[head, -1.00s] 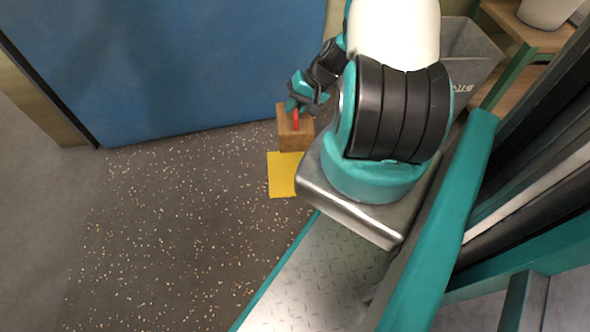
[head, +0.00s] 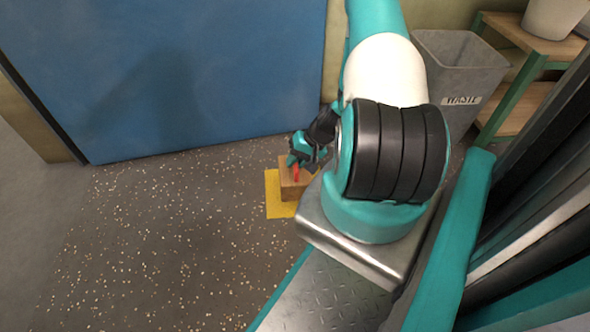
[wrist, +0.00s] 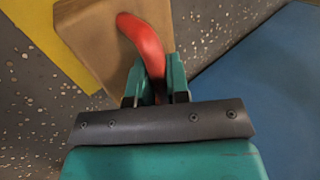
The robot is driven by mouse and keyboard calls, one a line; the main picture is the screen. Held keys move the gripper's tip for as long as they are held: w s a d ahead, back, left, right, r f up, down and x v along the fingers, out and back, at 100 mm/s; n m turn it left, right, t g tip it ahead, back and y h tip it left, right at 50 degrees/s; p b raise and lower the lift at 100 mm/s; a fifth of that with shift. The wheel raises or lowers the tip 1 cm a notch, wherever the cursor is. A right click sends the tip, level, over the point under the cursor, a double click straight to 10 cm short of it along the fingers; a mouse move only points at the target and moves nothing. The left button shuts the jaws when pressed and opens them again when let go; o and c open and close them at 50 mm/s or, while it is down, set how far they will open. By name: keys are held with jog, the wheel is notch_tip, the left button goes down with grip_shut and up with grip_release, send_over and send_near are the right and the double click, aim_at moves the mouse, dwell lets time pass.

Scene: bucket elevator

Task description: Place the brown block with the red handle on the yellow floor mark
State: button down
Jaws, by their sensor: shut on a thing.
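The brown block (head: 290,189) shows in the head view over the right part of the yellow floor mark (head: 272,200), whose left strip and front edge stay visible. The block looks upright; I cannot tell whether it touches the floor. Its red handle (wrist: 146,45) is between the teal fingers of my gripper (wrist: 156,88) in the wrist view, and my gripper is shut on it. The brown block (wrist: 100,30) fills the upper middle there, with the yellow mark (wrist: 50,35) beside it at upper left. The mark's part under the block is hidden.
A blue panel (head: 200,80) stands behind the block. A grey waste bin (head: 465,75) and a wooden shelf (head: 520,118) are at the back right. The speckled floor (head: 150,240) left of the mark is clear.

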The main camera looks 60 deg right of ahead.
jog(key=shift+f+b, duration=0.35)
jog(key=shift+f, duration=0.75)
jog(key=shift+f, duration=0.15)
jog(key=c, duration=1.1)
grip_release()
